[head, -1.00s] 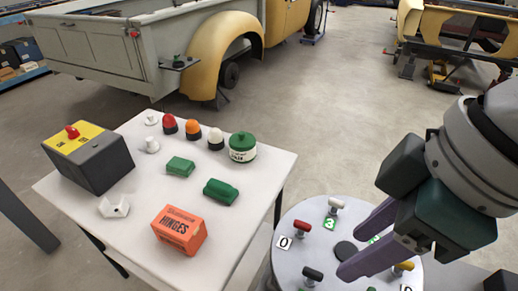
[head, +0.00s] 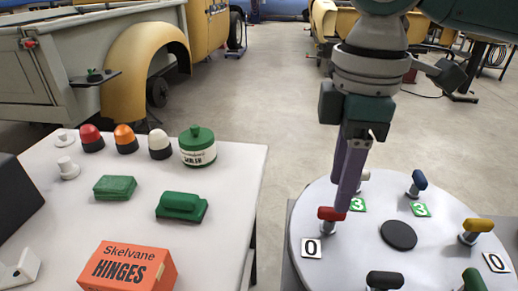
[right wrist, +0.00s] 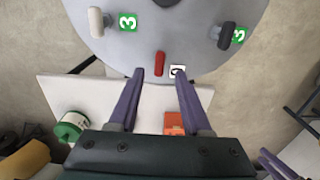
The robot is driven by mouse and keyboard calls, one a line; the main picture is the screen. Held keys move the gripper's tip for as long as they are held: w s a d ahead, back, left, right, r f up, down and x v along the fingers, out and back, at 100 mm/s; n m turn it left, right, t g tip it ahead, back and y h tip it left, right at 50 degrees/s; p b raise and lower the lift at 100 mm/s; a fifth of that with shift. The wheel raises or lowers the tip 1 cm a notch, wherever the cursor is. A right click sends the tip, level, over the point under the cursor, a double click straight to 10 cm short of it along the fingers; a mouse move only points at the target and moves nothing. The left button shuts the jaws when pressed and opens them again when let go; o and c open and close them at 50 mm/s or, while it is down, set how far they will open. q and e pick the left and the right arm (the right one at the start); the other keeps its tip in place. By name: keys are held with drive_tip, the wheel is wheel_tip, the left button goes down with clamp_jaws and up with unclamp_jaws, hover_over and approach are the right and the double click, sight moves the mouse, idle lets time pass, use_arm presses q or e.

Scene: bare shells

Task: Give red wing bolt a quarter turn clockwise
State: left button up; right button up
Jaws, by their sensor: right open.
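The red wing bolt (head: 331,214) stands on the round grey disc (head: 345,258), near its left edge, beside a white tag marked 0 (head: 311,247). In the right wrist view its red handle (right wrist: 159,63) is a narrow upright bar. My right gripper (head: 344,203) points down at the bolt and partly overlaps it in the head view. In the right wrist view my right gripper (right wrist: 161,72) is open, one finger on each side of the bolt, with gaps. Purple fingers at that view's lower right corner appear to be my left gripper (right wrist: 276,162).
Other bolts stand around the disc: blue (head: 419,182), yellow (head: 476,230), black (head: 384,280) and green (head: 473,280). A black round hub (head: 398,235) is central. The white table (head: 225,220) at left holds an orange hinges box (head: 126,268) and several parts.

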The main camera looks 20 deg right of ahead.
sight(330, 220)
wheel_tip(330, 220, down, 4)
drive_tip(key=shift+f, duration=0.2)
clamp_jaws()
idle(0.4)
